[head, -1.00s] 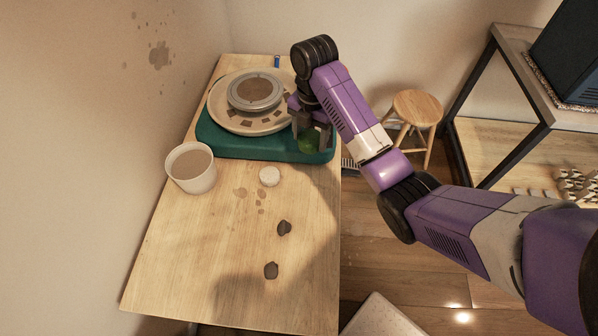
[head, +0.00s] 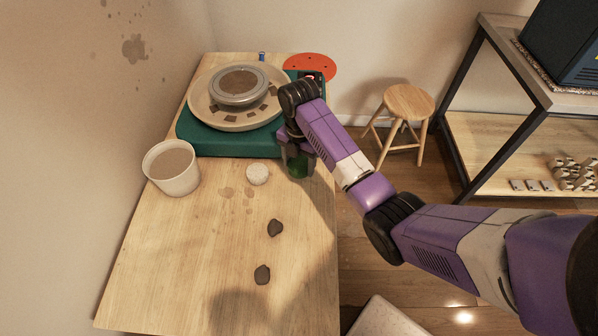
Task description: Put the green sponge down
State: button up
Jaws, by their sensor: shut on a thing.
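The green sponge (head: 299,170) is between the fingers of my gripper (head: 297,164), partly hidden by them. My gripper is shut on it and points down over the wooden table (head: 190,270), close to the table's right edge and just in front of the green base of the pottery wheel (head: 222,142). I cannot tell whether the sponge touches the tabletop.
A white bucket of brown slip (head: 172,168) stands at the table's left. The front of the table is mostly clear. A wooden stool (head: 408,103) and a shelf (head: 525,130) stand to the right.

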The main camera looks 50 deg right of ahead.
aim_at(299, 172)
jog(key=shift+f, duration=2.05)
jog(key=shift+f, duration=0.1)
jog(key=o, duration=0.9)
notch_tip(299, 172, up, 12)
jog(key=shift+r+p, duration=0.15)
jog(key=shift+p, duration=0.35)
